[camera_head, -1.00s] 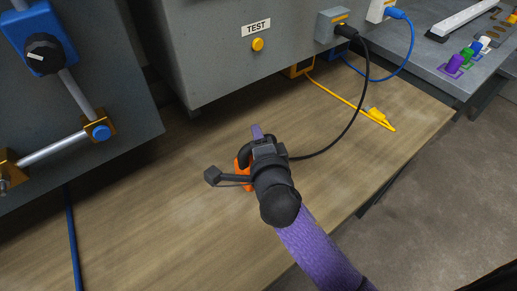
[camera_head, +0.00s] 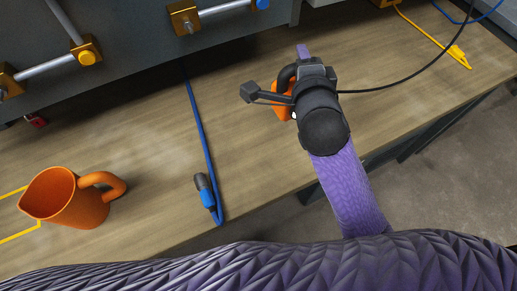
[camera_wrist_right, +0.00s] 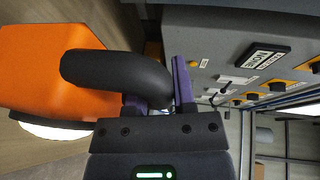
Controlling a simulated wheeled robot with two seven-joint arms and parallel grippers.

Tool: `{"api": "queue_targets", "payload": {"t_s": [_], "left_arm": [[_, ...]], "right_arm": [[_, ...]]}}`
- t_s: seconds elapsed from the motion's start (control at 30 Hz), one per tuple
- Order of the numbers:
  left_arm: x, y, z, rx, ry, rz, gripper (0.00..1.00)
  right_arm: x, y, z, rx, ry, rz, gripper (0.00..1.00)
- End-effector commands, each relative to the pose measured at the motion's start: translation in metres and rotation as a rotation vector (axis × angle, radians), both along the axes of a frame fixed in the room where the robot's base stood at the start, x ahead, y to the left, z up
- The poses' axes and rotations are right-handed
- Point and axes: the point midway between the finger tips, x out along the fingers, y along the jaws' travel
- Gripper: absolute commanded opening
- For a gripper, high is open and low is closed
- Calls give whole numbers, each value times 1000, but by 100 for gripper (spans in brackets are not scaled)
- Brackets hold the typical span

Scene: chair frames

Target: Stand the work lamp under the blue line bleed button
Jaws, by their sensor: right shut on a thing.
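The work lamp is orange with a black curved handle; its orange body shows partly behind my right gripper (camera_head: 302,62) in the head view (camera_head: 281,103). In the right wrist view the lamp (camera_wrist_right: 45,70) fills the left side, with a white lens at its lower edge. My right gripper is shut on its black handle (camera_wrist_right: 115,76). A black cable (camera_head: 385,87) runs from the lamp area up to the right. My left gripper is out of view.
An orange jug (camera_head: 62,197) stands at the left of the wooden bench (camera_head: 145,140). A blue cable (camera_head: 202,130) with a dark-tipped plug crosses the bench. A yellow cable plug (camera_head: 456,52) lies at right.

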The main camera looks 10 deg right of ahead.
Motion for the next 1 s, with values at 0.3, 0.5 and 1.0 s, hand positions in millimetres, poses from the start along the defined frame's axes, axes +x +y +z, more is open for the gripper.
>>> {"api": "queue_targets", "payload": {"t_s": [0.3, 0.5, 1.0], "left_arm": [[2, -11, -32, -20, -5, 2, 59], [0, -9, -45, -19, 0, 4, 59], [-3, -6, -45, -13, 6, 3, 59]], "right_arm": [[0, -1, -71, -5, 4, 1, 0], [0, -1, -102, -3, 2, 0, 0], [0, -1, -102, -2, 2, 0, 66]]}}
